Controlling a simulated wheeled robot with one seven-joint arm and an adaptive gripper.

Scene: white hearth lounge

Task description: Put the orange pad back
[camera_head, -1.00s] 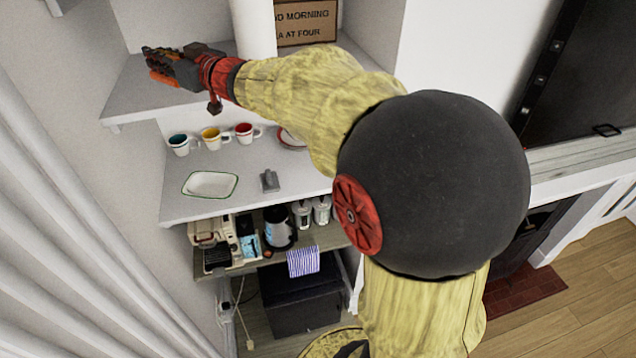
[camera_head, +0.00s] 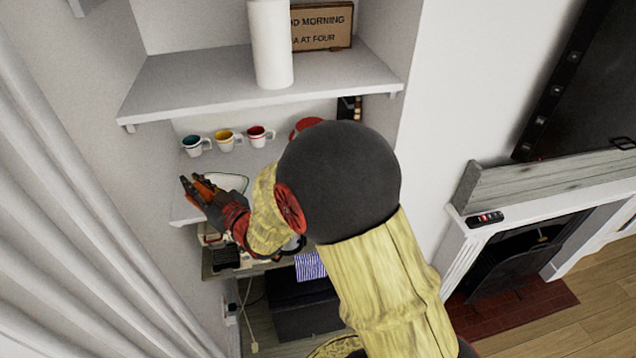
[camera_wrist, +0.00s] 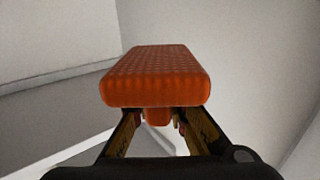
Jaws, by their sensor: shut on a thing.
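The orange pad (camera_wrist: 158,77) is a thick block with a dimpled top, and it fills the middle of the wrist view. My gripper (camera_wrist: 158,122) is shut on a small part under the pad, and the pad sits level across the fingertips. In the head view my gripper (camera_head: 190,188) is at the left end of the middle shelf, in front of the white dish (camera_head: 232,182). Only a little orange shows there, and I cannot tell whether the pad touches anything.
Three mugs (camera_head: 227,140) stand at the back of the middle shelf (camera_head: 182,207). The upper shelf (camera_head: 180,88) holds a white cylinder (camera_head: 268,45) and a sign (camera_head: 322,27). A striped cloth (camera_head: 310,266) hangs below. A curtain (camera_head: 60,200) is at the left.

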